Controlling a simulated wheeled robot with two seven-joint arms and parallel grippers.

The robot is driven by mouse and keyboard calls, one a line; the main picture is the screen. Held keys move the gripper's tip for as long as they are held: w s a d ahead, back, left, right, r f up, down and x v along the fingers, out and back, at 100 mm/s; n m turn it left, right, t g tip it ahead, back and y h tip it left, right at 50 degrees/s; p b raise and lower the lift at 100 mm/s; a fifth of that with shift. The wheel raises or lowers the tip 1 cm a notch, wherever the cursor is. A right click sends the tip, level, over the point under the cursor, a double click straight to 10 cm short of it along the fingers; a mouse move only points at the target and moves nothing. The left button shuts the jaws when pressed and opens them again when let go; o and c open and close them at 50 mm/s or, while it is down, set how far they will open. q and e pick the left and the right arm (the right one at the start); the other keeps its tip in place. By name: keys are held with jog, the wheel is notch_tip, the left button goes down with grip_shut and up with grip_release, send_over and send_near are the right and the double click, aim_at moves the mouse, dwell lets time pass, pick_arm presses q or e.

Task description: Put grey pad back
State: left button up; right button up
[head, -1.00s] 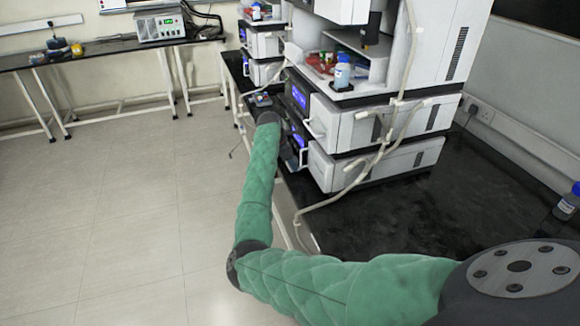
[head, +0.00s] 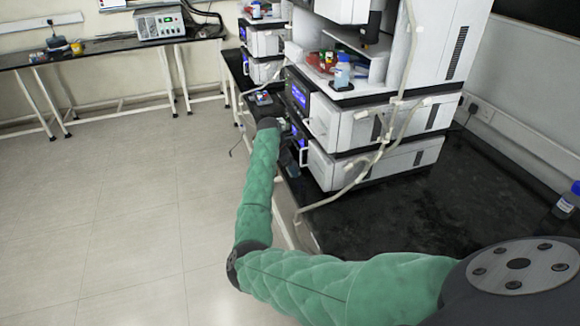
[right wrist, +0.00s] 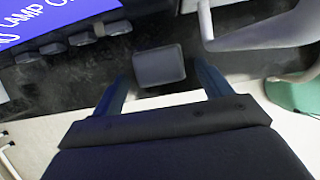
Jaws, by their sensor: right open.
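The grey pad (right wrist: 158,62), a small dark-grey block with rounded corners, lies at the black bench's front edge in the right wrist view. My right gripper (right wrist: 160,74) is open, its dark blue fingers to the left and right of the pad, with a gap visible on each side. In the head view my green-sleeved right arm reaches to the bench edge beside the instrument stack; its gripper and the pad cannot be made out there. My left gripper is not in view.
A white instrument stack (head: 375,125) with blue displays stands on the black bench (head: 440,205). A small device (head: 263,98) lies farther along the bench. Knobs and a blue screen (right wrist: 50,18) are close left of the pad. Open floor (head: 130,220) lies left.

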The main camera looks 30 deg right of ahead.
pick_arm(q)
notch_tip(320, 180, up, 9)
jog(key=b, duration=0.1)
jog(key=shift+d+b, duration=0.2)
jog(key=shift+b, duration=0.2)
pick_arm(e)
jog(key=v, duration=1.1)
jog(key=shift+r, duration=0.2)
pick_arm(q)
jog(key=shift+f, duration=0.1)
pick_arm(e)
jog(key=shift+a, duration=0.1)
